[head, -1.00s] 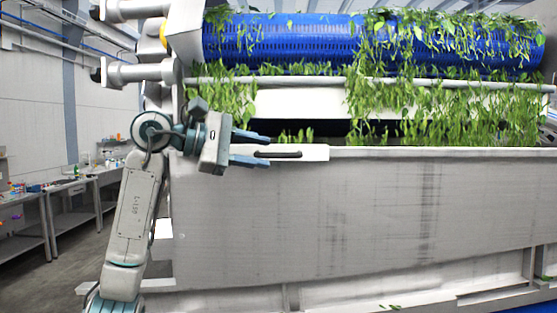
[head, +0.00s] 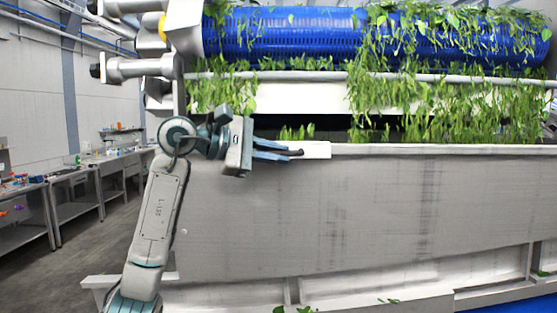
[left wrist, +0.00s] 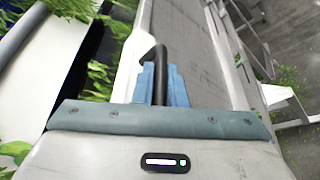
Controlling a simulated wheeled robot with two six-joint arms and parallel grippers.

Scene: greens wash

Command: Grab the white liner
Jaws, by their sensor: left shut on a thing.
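The white liner (head: 318,149) is a flat pale panel at the top edge of the big metal tank, with a dark bar handle (head: 297,152) on its front. My left gripper (head: 280,153) comes in from the left and is shut on that handle. In the left wrist view, the blue-grey fingers (left wrist: 160,86) close around the black handle (left wrist: 161,56), beside the white panel (left wrist: 131,72). Part of the liner is hidden behind my gripper. My right gripper is not in view.
The grey tank wall (head: 330,215) fills the middle, below my gripper. A blue perforated drum (head: 280,35) hung with green leaves (head: 420,90) turns above it or stands still; I cannot tell. Metal benches (head: 75,200) stand far left. Floor shows at left.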

